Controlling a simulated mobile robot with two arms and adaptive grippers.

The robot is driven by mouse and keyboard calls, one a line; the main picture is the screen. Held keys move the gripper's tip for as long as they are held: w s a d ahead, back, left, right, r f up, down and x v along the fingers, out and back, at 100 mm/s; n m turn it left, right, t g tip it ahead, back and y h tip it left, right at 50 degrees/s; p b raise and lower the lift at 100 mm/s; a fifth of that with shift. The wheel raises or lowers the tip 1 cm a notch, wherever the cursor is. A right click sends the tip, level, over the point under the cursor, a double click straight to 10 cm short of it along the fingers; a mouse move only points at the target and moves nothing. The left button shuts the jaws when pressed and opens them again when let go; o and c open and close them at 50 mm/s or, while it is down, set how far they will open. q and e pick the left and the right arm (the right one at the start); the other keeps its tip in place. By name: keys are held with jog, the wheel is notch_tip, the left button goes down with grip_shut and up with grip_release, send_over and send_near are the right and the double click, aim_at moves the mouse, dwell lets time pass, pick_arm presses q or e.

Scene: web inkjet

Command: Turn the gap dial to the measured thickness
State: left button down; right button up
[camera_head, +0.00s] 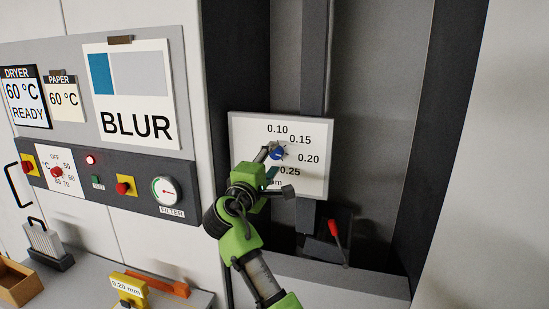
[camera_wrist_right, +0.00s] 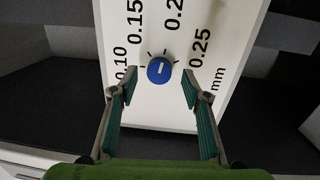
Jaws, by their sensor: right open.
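The gap dial is a small blue knob (camera_head: 278,153) on a white panel (camera_head: 316,129) marked 0.10, 0.15, 0.20 and 0.25 mm. My right gripper (camera_head: 277,171) is open and empty in front of the panel. In the wrist view its fingertips (camera_wrist_right: 159,80) stand on either side of the knob, apart from it. A yellow gauge (camera_head: 131,287) with a 0.20 mm display sits on the lower left counter. My left gripper is not in view.
A red-handled lever (camera_head: 334,233) is below the panel. To the left, a control strip (camera_head: 82,178) has red knobs and a filter gauge (camera_head: 166,191), under a BLUR sign (camera_head: 137,95). Dark recess walls flank the panel.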

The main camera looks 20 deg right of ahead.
jog(key=v, duration=0.5)
